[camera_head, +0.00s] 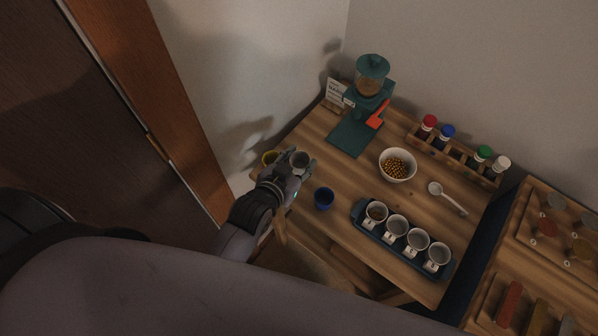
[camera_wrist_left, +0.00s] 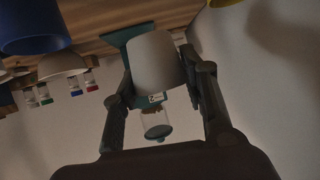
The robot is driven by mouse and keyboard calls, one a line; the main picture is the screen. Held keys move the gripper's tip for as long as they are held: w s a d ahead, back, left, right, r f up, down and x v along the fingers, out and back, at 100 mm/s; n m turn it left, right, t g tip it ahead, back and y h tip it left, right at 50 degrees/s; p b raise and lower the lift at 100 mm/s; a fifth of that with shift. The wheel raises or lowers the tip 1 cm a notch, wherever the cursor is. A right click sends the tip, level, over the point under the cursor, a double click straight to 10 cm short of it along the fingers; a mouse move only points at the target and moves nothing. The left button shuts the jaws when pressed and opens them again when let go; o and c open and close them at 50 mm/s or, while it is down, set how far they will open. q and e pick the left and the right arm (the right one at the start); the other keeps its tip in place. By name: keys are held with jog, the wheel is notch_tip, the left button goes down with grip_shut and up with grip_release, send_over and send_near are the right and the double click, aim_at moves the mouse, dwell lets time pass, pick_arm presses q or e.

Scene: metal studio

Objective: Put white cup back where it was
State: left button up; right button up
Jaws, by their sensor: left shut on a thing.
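The white cup (camera_head: 300,157) is at the left edge of the wooden table, between the fingers of my left gripper (camera_head: 293,170). In the left wrist view the white cup (camera_wrist_left: 156,62) fills the space between the two fingers (camera_wrist_left: 160,78), which are shut on it. The head view does not make clear whether its base touches the table. A yellow cup (camera_head: 268,157) is just left of it, partly behind the gripper. A blue cup (camera_head: 324,198) stands apart to the lower right. My right gripper is not in view.
A green grinder (camera_head: 371,85) with a red lever stands at the back. A white bowl (camera_head: 397,171), a spoon (camera_head: 450,199) and a blue tray (camera_head: 361,222) with several white cups are on the table (camera_head: 335,170). A rack (camera_head: 451,158) holds capped jars.

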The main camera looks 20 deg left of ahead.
aim_at(299, 174)
pick_arm(q)
jog(key=shift+f, duration=3.05)
jog(key=o, duration=1)
jog(key=shift+f, duration=0.1)
jog(key=shift+r, duration=0.2)
jog(key=v, duration=1.2)
jog(key=shift+b, duration=0.45)
jog(key=shift+f, duration=0.15)
